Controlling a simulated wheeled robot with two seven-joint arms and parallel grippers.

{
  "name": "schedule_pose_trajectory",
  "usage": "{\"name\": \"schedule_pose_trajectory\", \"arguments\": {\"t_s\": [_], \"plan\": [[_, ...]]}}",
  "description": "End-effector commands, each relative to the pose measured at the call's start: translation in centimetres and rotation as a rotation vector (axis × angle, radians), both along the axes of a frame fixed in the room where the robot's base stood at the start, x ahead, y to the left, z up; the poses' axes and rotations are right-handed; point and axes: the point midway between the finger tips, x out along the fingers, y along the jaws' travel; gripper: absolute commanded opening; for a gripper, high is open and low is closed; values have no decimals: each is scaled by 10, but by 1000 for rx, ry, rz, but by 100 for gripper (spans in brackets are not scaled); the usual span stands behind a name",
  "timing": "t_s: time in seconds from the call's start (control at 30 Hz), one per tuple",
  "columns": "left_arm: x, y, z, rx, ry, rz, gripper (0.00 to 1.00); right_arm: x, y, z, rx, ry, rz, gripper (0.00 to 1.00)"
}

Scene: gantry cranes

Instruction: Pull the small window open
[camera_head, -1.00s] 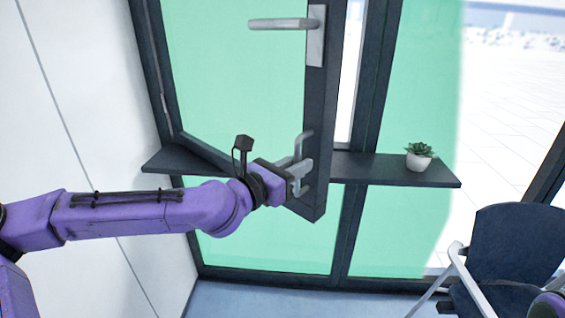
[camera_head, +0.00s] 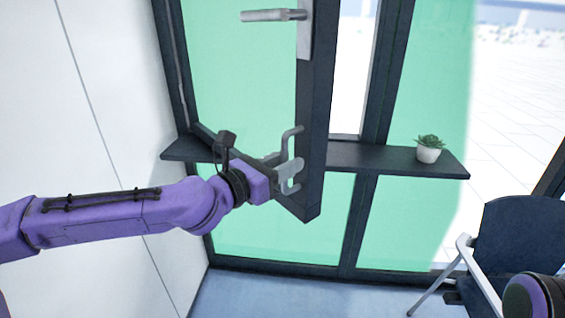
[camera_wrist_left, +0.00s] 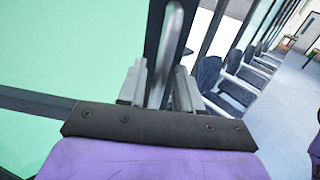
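The small window (camera_head: 313,110) is a dark-framed sash, hinged at the left, and it stands swung open toward me. A grey pull handle (camera_head: 296,132) sits low on its free side. My left gripper (camera_head: 280,166) is at this handle. In the left wrist view its two fingers (camera_wrist_left: 160,88) stand on either side of the handle's upright bar (camera_wrist_left: 170,45), close against it. A grey lever handle (camera_head: 272,15) is higher on the sash, sticking out to the left. Part of my right arm (camera_head: 540,300) shows at the lower right; its gripper is out of view.
A dark shelf (camera_head: 365,157) runs behind the sash, with a potted plant (camera_head: 429,149) on its right part. A dark chair (camera_head: 520,240) stands at the right. A white wall (camera_head: 95,110) is at the left. Blue floor (camera_head: 300,295) is clear below the window.

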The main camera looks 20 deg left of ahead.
Motion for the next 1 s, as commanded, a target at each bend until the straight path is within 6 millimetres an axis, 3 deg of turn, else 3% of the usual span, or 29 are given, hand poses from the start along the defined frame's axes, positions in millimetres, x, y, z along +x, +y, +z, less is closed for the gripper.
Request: {"name": "schedule_pose_trajectory", "arguments": {"t_s": [0.33, 0.57, 0.77, 0.83, 1.0], "plan": [[-4, 6, 2, -2, -3, 7, 34, 0, 0, 0, 0, 0, 0, 0], [-43, 29, 6, -9, -4, 8, 34, 0, 0, 10, 0, 0, 0, 0], [-70, 43, -3, -10, -5, 3, 34, 0, 0, -16, 0, 0, 0, 0], [-72, 47, -11, -5, -9, 13, 34, 0, 0, -41, 0, 0, 0, 0], [-82, 53, -7, -4, -7, 14, 34, 0, 0, -68, 0, 0, 0, 0]]}}
